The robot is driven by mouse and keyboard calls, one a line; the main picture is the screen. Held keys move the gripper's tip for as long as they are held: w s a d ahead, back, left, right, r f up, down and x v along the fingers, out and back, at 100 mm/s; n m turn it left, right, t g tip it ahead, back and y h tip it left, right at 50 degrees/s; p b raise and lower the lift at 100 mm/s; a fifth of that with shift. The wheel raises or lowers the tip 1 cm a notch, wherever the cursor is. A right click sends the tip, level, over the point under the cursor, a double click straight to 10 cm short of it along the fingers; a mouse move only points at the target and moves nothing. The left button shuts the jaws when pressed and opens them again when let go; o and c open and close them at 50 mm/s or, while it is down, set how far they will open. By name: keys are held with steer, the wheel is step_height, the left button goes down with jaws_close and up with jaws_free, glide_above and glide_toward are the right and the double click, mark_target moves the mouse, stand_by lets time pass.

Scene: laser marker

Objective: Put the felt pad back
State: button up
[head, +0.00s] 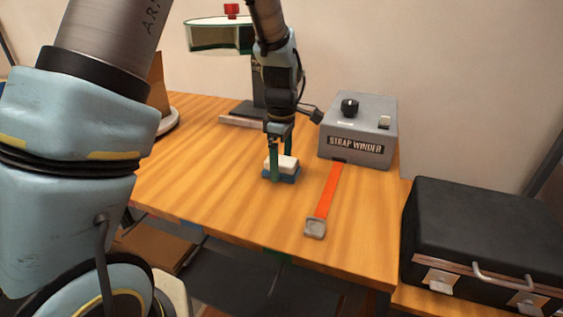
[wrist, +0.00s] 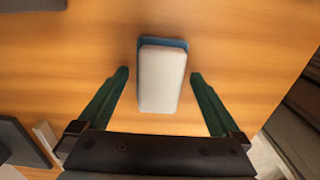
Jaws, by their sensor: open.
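A pale, whitish block (head: 288,163) sits on a blue base (head: 284,178) on the wooden table; I take this to be the felt pad, though I cannot tell which layer is felt. In the wrist view the pale block (wrist: 161,80) lies between my fingers, with a blue edge (wrist: 163,42) showing at its far end. My gripper (head: 279,160) is open and low over the table. In the wrist view my gripper (wrist: 160,74) has one green finger on each side of the block, with a gap on both sides.
A grey strap winder (head: 357,135) stands at the back right, its orange strap (head: 328,192) running forward to a grey buckle (head: 315,228). A black case (head: 480,235) is at the right. A stand (head: 220,38) with a red knob is behind. The table's left front is clear.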

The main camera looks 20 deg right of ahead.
mark_target(282, 159)
step_height(282, 159, up, 12)
steer(key=b, duration=0.1)
steer(key=w+a+f+m, duration=0.1)
steer(key=a+m, duration=0.1)
steer(key=a, duration=0.5)
steer(key=w+a+f+m, duration=0.1)
steer(key=a+f+m, duration=0.1)
steer(key=a, duration=0.6)
steer(key=s+a+f+m, duration=0.2)
steer(key=s+a+m, duration=0.1)
steer(key=a, duration=0.4)
steer(key=s+a+f+m+t, duration=0.1)
steer(key=s+a+f+m, duration=0.1)
steer(key=a, duration=0.6)
steer(key=shift+s+m+t, duration=0.3)
steer(key=shift+s+m, duration=0.2)
steer(key=shift+m, duration=0.3)
steer(key=shift+a+r, duration=0.1)
